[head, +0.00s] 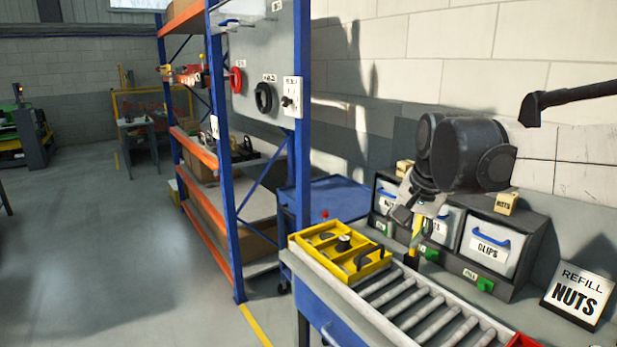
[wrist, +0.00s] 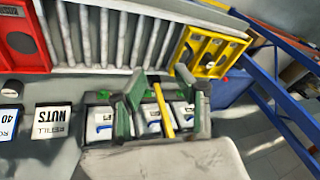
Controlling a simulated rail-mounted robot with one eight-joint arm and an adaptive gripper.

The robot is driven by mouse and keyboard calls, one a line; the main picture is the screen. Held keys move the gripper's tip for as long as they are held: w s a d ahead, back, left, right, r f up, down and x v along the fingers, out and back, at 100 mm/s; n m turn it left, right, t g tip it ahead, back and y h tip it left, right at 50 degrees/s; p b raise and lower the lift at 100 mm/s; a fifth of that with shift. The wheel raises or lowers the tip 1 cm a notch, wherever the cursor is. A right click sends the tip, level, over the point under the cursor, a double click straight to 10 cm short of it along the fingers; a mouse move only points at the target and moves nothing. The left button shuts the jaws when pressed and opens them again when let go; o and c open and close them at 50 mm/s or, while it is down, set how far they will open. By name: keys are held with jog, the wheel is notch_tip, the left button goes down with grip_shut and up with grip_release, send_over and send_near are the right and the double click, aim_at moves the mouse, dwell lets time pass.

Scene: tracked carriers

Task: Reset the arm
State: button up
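My gripper (head: 408,212) hangs in front of the left part of the bin rack, above the far end of the roller conveyor. A yellow upright strip (wrist: 163,112) shows between the fingers, by the gap between two bins. It also shows in the head view just below the gripper. I cannot tell whether it touches a finger.
A dark rack holds white bins, one labelled CLIPS (head: 491,250). A yellow tray (head: 303,241) with black parts sits on the roller conveyor (head: 425,305). A REFILL NUTS sign (head: 579,295) stands at right.

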jog(key=s+f+n+t, duration=0.1)
jog(key=s+f+n, duration=0.2)
jog(key=s, duration=0.8)
jog(key=s+f+n+t, duration=0.2)
jog(key=s+f, duration=0.4)
jog(key=s, duration=0.5)
jog(key=shift+f+n+h, duration=0.25)
jog(key=shift+n+h, duration=0.05)
jog(key=shift+n, duration=0.3)
